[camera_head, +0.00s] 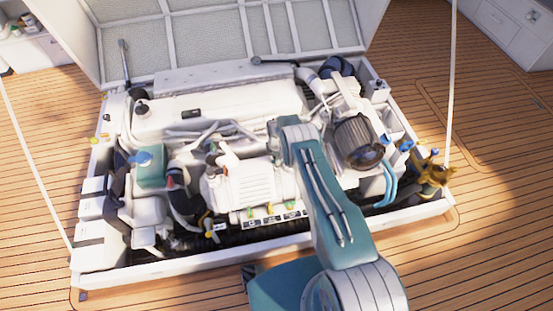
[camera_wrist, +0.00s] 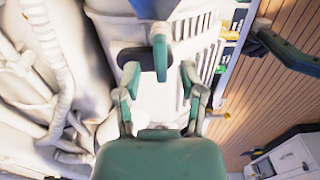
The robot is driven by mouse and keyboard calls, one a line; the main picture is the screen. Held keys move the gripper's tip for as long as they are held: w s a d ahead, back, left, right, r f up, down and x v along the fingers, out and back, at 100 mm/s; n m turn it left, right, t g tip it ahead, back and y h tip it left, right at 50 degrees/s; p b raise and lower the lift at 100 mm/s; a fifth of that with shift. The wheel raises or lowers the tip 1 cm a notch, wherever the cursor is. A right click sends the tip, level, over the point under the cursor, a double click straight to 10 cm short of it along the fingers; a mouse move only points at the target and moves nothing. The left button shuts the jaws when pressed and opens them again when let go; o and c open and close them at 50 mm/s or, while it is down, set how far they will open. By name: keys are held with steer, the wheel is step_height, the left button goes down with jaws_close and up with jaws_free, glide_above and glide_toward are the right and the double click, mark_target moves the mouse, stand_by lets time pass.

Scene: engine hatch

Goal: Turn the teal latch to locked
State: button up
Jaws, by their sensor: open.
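In the wrist view, a teal lever (camera_wrist: 160,56), which looks like the latch, stands out in front of a white engine cover. Its length runs up and down the picture, its lower end near the space between my fingers. My gripper (camera_wrist: 160,72) is open, one finger on each side of and a little below the lever, with nothing held. I see no clear contact, and the depth between them is hard to judge. In the head view my arm covers part of the engine, and I cannot make out the latch there.
The white engine bay (camera_head: 130,265) is crowded with hoses and parts. A teal box (camera_head: 152,175) with a blue cap is at left, a dark round filter (camera_head: 358,140) at right. The raised hatch lid (camera_head: 205,45) stands behind. Wooden deck surrounds the bay.

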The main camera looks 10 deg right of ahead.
steer(key=shift+f, duration=0.65)
jaws_close()
